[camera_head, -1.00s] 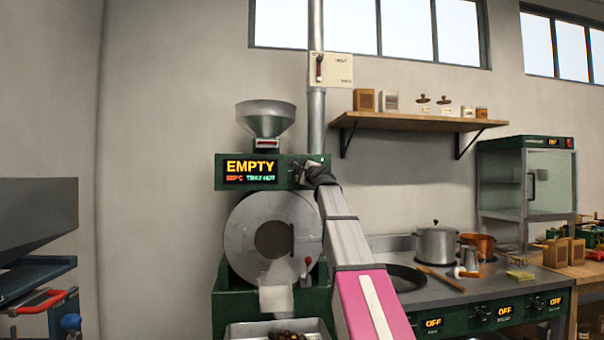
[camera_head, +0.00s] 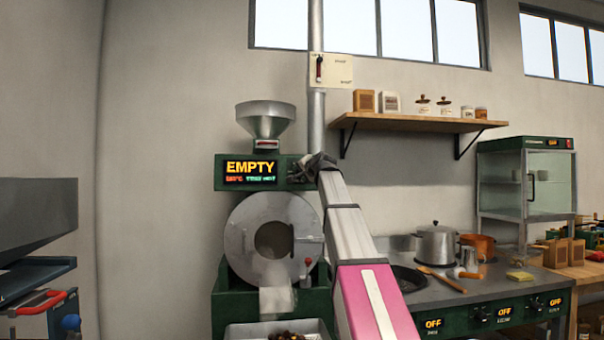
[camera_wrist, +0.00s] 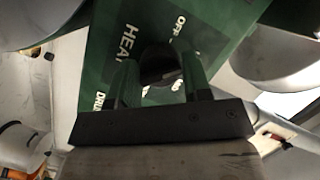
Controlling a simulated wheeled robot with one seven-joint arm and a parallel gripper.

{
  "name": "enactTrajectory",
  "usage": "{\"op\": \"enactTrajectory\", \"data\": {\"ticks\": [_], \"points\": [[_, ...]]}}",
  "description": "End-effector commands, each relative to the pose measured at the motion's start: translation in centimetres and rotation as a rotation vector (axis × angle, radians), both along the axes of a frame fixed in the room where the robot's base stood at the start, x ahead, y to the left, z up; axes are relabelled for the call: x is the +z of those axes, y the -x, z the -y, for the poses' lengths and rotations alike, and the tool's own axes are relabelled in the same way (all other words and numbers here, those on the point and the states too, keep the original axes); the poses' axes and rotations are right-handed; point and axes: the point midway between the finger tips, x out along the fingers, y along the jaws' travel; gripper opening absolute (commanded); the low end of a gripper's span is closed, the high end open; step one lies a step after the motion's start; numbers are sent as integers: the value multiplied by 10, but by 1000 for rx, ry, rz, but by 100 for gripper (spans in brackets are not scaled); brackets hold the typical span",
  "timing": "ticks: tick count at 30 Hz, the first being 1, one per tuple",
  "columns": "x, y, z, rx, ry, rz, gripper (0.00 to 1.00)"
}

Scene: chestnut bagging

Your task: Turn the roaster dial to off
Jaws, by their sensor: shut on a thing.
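The green roaster (camera_head: 222,299) stands in the middle of the head view, with a display panel (camera_head: 250,171) reading EMPTY in orange. The dark round dial (camera_wrist: 160,68) shows in the wrist view on the green panel face, near the lettering OFF and HEAT. My gripper (camera_wrist: 160,78) is shut on the dial, one finger on each side. In the head view my gripper (camera_head: 303,170) is at the right end of the roaster's top panel and hides the dial there. Which mark the dial points to cannot be told.
A steel hopper (camera_head: 265,118) sits above the roaster. The drum front (camera_head: 240,245) and a tray (camera_head: 236,331) with chestnuts lie below my gripper. A steel counter (camera_head: 450,290) with pots is at the right, under a wooden shelf (camera_head: 420,121). A vertical pipe (camera_head: 316,120) rises behind.

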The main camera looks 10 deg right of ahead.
Motion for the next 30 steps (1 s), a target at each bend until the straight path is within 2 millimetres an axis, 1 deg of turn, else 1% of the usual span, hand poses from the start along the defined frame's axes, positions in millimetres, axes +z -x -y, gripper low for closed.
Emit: {"op": "enactTrajectory", "data": {"ticks": [1, 9, 18, 24, 30], "points": [[-3, 1, 0, 1, 50, -7, 21], [-2, 1, -1, 1, 305, -7, 21], [-1, 1, -1, 2, 554, -8, 21], [-1, 1, 0, 0, 670, -8, 21], [-1, 1, 0, 0, 738, -9, 21]]}}
